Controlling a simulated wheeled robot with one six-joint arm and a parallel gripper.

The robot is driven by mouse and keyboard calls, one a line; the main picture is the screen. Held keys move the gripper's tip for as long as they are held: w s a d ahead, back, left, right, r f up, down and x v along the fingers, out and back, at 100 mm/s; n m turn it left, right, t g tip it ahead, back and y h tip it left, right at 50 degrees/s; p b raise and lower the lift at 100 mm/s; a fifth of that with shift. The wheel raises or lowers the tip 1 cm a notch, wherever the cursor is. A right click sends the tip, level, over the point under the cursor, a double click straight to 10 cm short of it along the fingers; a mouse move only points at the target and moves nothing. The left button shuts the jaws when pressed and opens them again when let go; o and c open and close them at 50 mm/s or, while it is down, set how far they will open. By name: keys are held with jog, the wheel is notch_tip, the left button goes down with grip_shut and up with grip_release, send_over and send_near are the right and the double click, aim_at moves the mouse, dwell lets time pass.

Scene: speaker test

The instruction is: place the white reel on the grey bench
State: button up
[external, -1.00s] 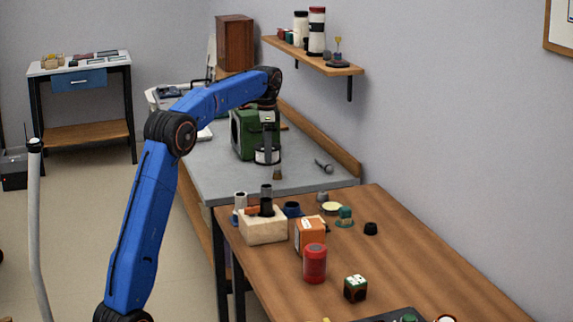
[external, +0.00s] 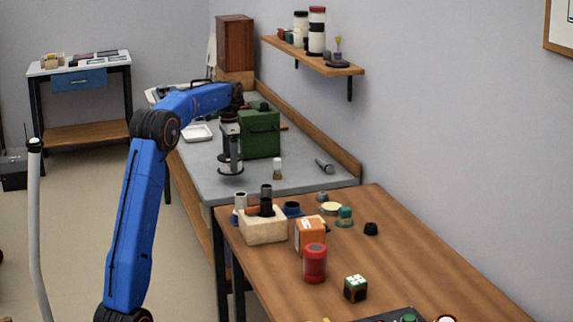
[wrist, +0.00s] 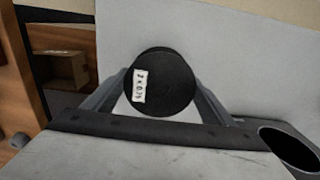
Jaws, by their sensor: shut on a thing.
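The white reel (external: 231,162) has dark end discs and is upright between the fingers of my gripper (external: 230,154). My gripper is shut on it and points down over the front left part of the grey bench (external: 252,183). The reel is low over the bench top; I cannot tell whether it touches. In the wrist view the reel (wrist: 160,84) shows one round black end with a small white label, with a finger on each side. Its white side is mostly hidden there.
A green box (external: 260,134) stands behind and right of the reel. A small brush (external: 277,169) and a dark-handled tool (external: 324,166) are to the right. A white tray (external: 197,133) lies farther back. The cluttered wooden table (external: 400,250) adjoins in front.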

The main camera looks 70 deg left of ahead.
jog(key=shift+f, duration=1.95)
jog(key=shift+f, duration=0.15)
jog(key=o, duration=1.2)
jog(key=shift+o, duration=0.2)
notch_tip(320, 180, up, 12)
jog(key=shift+f, duration=0.15)
jog(key=shift+r, duration=0.3)
